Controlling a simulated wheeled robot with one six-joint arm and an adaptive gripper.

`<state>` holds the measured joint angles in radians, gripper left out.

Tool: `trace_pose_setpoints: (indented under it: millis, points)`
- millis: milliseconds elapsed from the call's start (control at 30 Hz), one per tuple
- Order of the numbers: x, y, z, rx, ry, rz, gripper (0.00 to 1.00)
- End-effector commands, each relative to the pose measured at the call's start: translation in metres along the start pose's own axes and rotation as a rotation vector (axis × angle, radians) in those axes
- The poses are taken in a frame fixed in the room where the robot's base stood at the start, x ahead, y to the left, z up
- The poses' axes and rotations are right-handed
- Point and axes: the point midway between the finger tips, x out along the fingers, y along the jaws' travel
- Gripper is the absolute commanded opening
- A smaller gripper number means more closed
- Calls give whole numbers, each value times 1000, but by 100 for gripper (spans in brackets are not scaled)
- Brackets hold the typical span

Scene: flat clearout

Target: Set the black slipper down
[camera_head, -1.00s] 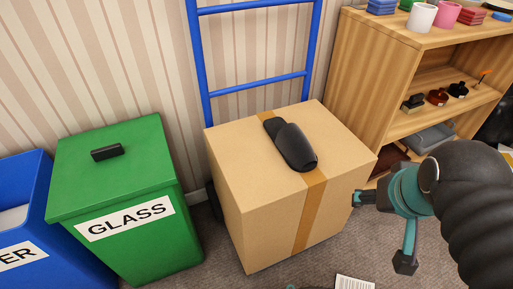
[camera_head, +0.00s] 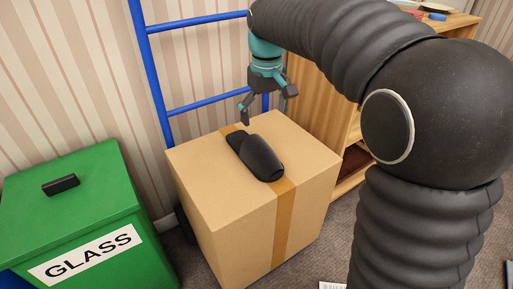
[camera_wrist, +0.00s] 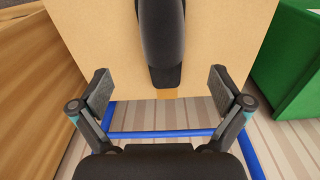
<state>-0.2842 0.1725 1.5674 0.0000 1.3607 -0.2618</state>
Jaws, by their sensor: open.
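The black slipper (camera_head: 259,157) lies on top of a closed cardboard box (camera_head: 205,178), across its brown tape strip. My gripper (camera_head: 268,108) is open and empty, above the far edge of the box and apart from the slipper. In the wrist view the slipper (camera_wrist: 163,40) runs down from the top edge, its lower end just beyond and between the spread fingers of my gripper (camera_wrist: 160,88). The upper part of the slipper is cut off in that view.
A green glass bin (camera_head: 100,190) stands left of the box. A blue ladder frame (camera_head: 160,80) leans at the wall behind. A wooden shelf (camera_head: 312,90) stands right of the box, partly hidden by my arm. The box top around the slipper is clear.

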Motion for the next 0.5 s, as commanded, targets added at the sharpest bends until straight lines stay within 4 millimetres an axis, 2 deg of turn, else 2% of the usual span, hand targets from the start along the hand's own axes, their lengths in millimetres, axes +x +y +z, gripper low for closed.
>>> trace_pose_setpoints:
  millis: [33, 100, 200, 367, 500]
  points:
    - [6, -3, -10, -17, -14, -4, 100]
    - [10, -5, -19, -33, -27, -8, 100]
    - [15, -7, -25, -46, -38, -11, 100]
    - [34, -8, -26, -51, -42, -12, 100]
    - [60, -8, -25, -50, -43, -13, 100]
